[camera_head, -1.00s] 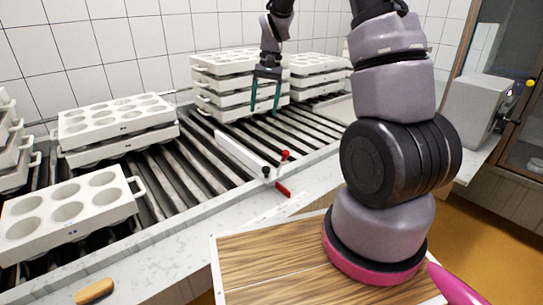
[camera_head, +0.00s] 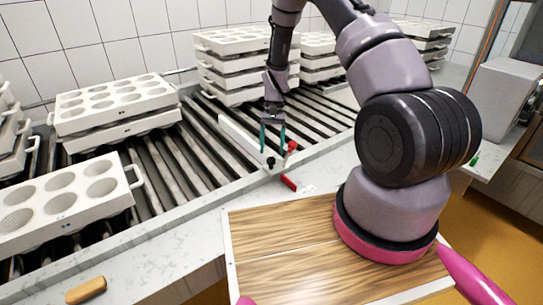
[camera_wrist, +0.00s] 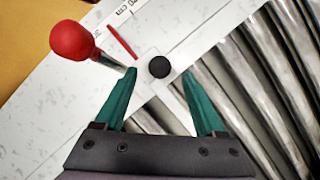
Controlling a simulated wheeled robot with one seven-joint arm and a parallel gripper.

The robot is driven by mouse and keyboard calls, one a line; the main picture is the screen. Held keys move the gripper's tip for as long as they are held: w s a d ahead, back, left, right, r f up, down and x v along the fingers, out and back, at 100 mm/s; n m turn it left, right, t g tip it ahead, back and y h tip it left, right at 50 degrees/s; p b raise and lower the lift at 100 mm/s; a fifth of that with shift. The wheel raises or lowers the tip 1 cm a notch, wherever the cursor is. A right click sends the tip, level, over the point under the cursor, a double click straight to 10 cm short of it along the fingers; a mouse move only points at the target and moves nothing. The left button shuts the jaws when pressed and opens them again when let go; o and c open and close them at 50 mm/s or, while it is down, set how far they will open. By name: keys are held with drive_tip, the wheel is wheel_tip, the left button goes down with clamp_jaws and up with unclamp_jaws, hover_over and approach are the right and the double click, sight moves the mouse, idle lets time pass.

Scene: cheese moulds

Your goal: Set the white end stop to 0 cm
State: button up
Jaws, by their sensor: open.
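The white end stop (camera_head: 238,138) is a long white bar lying across the rollers. At its near end are a black knob (camera_head: 270,163) and a red ball handle (camera_head: 292,146). A red strip (camera_head: 289,183) lies beside that end on the pale ledge. My gripper (camera_head: 272,150) is open, with its green fingers pointing down over this end. In the wrist view the black knob (camera_wrist: 159,67) shows between the fingertips, and the red ball (camera_wrist: 72,40) is left of the left finger. I cannot tell whether the fingers touch anything. Scale print (camera_wrist: 125,10) ending in "0 cm" is partly cut off.
The roller conveyor (camera_head: 180,165) carries white mould blocks (camera_head: 118,105) at left and stacked ones (camera_head: 235,70) behind my gripper. A wooden board (camera_head: 285,265) and a wooden-looking block (camera_head: 86,290) are in front. Rollers right of the bar are clear.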

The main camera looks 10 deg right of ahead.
sight(271, 158)
drive_tip(key=shift+x, duration=1.7)
clamp_jaws()
